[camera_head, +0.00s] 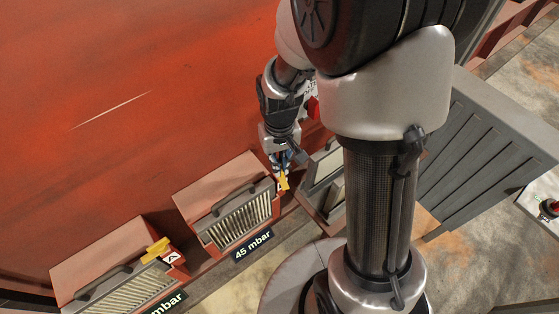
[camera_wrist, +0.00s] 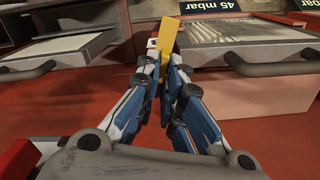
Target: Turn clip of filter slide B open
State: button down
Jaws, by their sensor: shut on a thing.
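The yellow clip (camera_head: 284,181) is at the right end of the filter slide marked 45 mbar (camera_head: 240,221). It also shows in the wrist view (camera_wrist: 167,36), standing up between the fingertips. My gripper (camera_head: 280,166) is shut on this clip; in the wrist view the fingers (camera_wrist: 163,66) close around its lower part. The slide's letter is mostly hidden behind the fingers, so I cannot read it. The slide's dark handle (camera_wrist: 240,66) is beside the gripper.
To the left is another filter slide (camera_head: 122,290) with a yellow clip (camera_head: 157,249) and the letter A. A further slide (camera_head: 325,172) is at the right, partly behind my arm. A grey ribbed box (camera_head: 480,150) stands at the right.

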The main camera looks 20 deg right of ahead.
jog(key=shift+n, duration=1.7)
jog(key=c, duration=1.7)
grip_release()
jog(key=shift+r, duration=0.1)
notch_tip(320, 180, up, 12)
jog(key=shift+f, duration=0.1)
